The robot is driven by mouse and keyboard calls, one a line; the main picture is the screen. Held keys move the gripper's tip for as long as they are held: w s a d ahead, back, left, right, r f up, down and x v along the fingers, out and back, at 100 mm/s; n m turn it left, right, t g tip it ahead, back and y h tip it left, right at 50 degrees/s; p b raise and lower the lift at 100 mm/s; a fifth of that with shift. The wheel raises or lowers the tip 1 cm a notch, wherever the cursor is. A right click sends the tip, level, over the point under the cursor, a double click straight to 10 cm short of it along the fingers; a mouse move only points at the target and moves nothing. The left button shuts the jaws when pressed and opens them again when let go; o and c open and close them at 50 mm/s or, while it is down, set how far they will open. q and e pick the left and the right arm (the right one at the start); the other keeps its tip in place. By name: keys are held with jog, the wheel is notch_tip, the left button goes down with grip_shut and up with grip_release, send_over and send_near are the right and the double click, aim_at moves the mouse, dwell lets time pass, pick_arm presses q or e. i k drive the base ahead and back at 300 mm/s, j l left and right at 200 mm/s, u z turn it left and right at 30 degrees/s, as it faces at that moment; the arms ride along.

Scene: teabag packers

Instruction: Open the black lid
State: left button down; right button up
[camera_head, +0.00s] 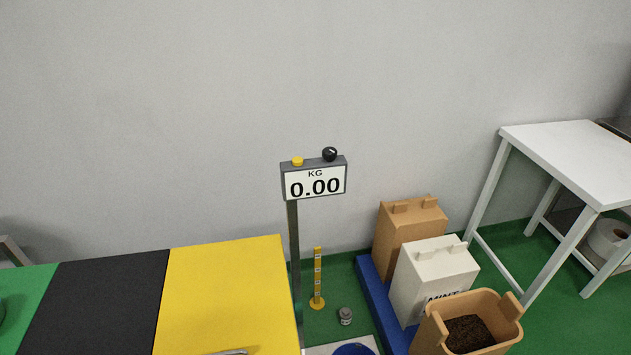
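The black lid (94,308) is at the lower left, between a green lid (28,300) on its left and a yellow lid (228,294) on its right. It looks flat and closed, level with its neighbours. Its near edge runs out of the bottom of the picture, and no handle of it shows. A piece of a metal handle (232,352) shows at the bottom of the yellow lid. Neither of my grippers is in view.
A scale display (315,180) reading 0.00 KG stands on a post right of the yellow lid. Brown (410,232) and white (430,280) boxes and a tan bin (468,325) stand at the lower right. A white table (575,158) is at the right.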

aim_at(108, 305)
jog(key=u, duration=1.6)
